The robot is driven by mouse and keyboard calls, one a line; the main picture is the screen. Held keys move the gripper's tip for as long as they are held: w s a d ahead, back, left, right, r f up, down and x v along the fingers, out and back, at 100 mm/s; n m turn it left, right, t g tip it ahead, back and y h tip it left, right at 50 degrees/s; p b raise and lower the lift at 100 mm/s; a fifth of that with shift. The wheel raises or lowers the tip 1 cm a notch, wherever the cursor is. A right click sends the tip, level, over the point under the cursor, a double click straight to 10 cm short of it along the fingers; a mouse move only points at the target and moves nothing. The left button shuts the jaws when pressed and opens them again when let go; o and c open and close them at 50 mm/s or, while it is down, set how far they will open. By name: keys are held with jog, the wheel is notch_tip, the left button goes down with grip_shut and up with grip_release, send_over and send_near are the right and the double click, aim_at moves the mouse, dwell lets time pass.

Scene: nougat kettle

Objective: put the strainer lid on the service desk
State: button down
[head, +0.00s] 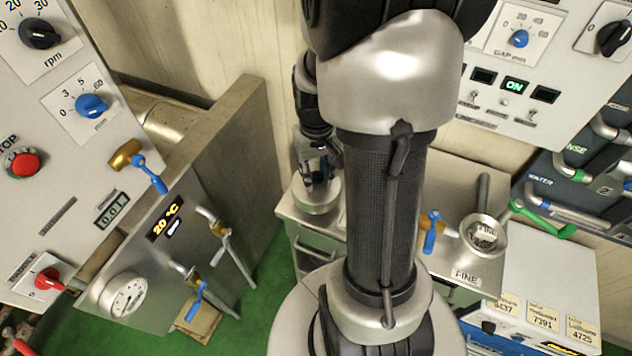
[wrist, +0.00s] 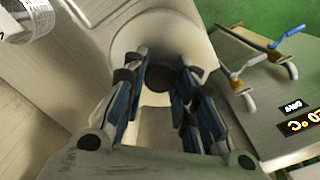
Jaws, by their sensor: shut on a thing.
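The strainer lid, as far as I can tell, is the round pale metal piece (head: 316,196) under my gripper (head: 318,178) in the head view. In the wrist view the round piece (wrist: 185,38) has a dark knob (wrist: 158,88), and my gripper (wrist: 157,82) is shut on it. The piece is over the left corner of a steel desk (head: 312,236), probably the service desk. I cannot tell whether it touches the top. My arm hides the middle of the desk.
A white box (head: 545,265) with number labels is nearby. At the left are a control panel (head: 75,130) and a steel tank (head: 180,250) with protruding blue-handled valves.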

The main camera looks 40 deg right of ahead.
aim_at(316, 175)
notch_tip(316, 175, down, 3)
jog(key=shift+w+f+b, duration=0.1)
jog(key=shift+f+b, duration=0.05)
jog(key=shift+b, duration=0.35)
jog(key=c, duration=1.8)
grip_release()
jog(key=shift+f, duration=0.1)
jog(key=o, duration=0.5)
